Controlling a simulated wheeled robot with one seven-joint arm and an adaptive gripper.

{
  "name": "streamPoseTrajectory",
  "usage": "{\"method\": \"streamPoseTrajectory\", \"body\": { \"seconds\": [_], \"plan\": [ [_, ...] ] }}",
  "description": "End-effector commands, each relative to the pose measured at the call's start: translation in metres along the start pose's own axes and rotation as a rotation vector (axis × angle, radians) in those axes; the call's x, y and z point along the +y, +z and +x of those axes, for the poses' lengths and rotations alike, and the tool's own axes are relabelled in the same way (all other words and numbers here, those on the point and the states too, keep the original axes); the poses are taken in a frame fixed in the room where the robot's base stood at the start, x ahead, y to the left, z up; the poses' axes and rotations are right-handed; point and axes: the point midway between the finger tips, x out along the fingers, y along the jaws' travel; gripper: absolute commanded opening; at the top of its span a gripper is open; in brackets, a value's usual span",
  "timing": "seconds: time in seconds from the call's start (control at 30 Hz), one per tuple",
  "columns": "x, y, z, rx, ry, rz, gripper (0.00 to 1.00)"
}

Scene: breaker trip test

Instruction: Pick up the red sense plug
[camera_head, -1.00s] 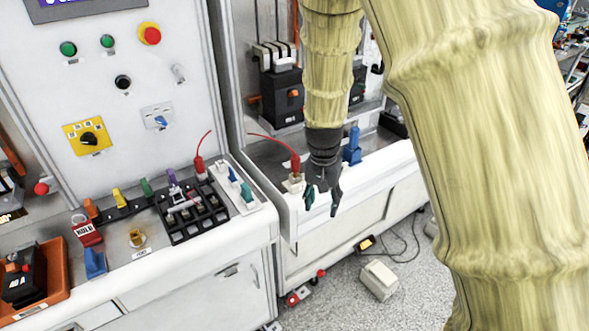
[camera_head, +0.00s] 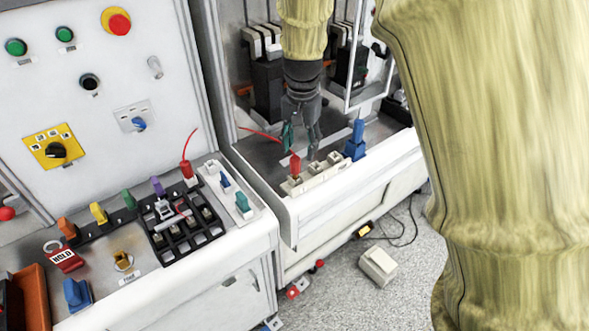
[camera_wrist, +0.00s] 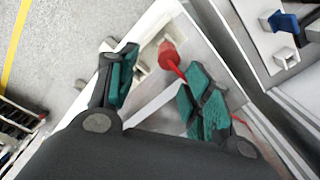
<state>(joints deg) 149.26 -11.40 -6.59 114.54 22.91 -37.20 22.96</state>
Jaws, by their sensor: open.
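A red plug (camera_head: 294,165) with a thin red lead stands in a white socket block on the right-hand bench. The same plug shows in the wrist view (camera_wrist: 169,55), ahead of the gap between my fingers. My gripper (camera_head: 302,143) points down just behind and above the plug, its fingers apart and empty. In the wrist view the teal finger pads (camera_wrist: 160,88) are spread wide, and no contact with the plug is visible. A second red plug (camera_head: 188,171) with a red lead stands on the left bench; the lead's route between them is partly hidden.
A blue plug (camera_head: 355,142) stands to the right of the white socket block (camera_head: 318,173). A black grid rack (camera_head: 185,225) and coloured clips sit on the left bench. Black breakers (camera_head: 268,90) stand behind my gripper. The bench's front edge is close to the socket block.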

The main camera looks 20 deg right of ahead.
Motion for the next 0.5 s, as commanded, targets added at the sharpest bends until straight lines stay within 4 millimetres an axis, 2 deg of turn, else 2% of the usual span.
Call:
{"method": "streamPoseTrajectory", "body": {
  "seconds": [0.2,0.5],
  "plan": [
    [0.000,0.001,0.024,-0.002,0.001,0.001,0.50],
    [-0.001,0.002,0.036,-0.002,0.002,0.001,0.50]
  ]
}}
